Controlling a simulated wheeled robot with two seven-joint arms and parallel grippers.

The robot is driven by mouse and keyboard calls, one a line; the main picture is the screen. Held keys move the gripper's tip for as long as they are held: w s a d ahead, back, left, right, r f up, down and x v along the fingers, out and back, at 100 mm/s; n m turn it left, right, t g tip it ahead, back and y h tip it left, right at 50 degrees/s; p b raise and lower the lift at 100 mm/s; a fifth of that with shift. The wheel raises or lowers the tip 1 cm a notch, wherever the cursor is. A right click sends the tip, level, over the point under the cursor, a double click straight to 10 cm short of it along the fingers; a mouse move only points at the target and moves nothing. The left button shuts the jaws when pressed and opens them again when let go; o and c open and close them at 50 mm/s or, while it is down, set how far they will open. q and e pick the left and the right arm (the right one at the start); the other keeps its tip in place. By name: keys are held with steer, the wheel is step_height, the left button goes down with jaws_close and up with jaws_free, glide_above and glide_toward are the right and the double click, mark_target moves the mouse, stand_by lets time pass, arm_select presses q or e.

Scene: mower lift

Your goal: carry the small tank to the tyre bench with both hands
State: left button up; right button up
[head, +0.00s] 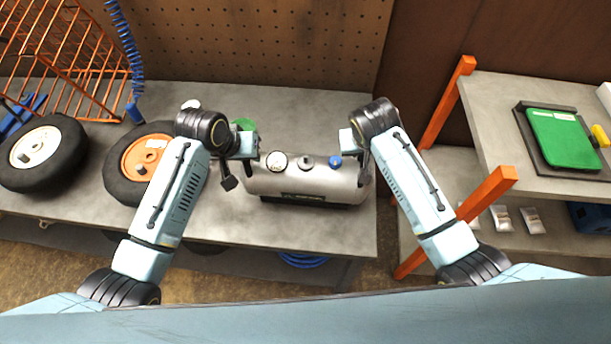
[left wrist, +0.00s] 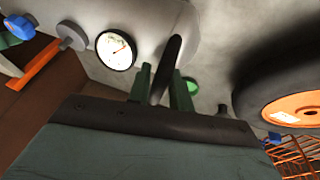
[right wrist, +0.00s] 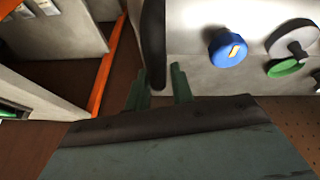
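The small tank (head: 315,180) is a silver cylinder with a gauge (head: 277,162), a grey knob and a blue knob on top. It appears to rest upright near the right end of the grey tyre bench (head: 270,115). My left gripper (head: 230,172) is at its left end; in the left wrist view the fingers (left wrist: 162,88) stand either side of a black handle (left wrist: 172,60), with a slight gap. My right gripper (head: 362,165) is at its right end; its fingers (right wrist: 160,85) straddle the other black handle (right wrist: 153,45), with a gap on one side.
A tyre with an orange hub (head: 145,157) and one with a white hub (head: 35,150) lie left on the bench, by an orange wire rack (head: 75,50). A pegboard (head: 270,35) stands behind. An orange-posted shelf unit (head: 485,110) with a green case (head: 560,137) is at right.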

arm_select(q)
jaws_close()
arm_select(e)
jaws_close()
arm_select(q)
steer(key=shift+w+r, duration=0.1)
steer(key=shift+r, duration=0.05)
stand_by(0.7)
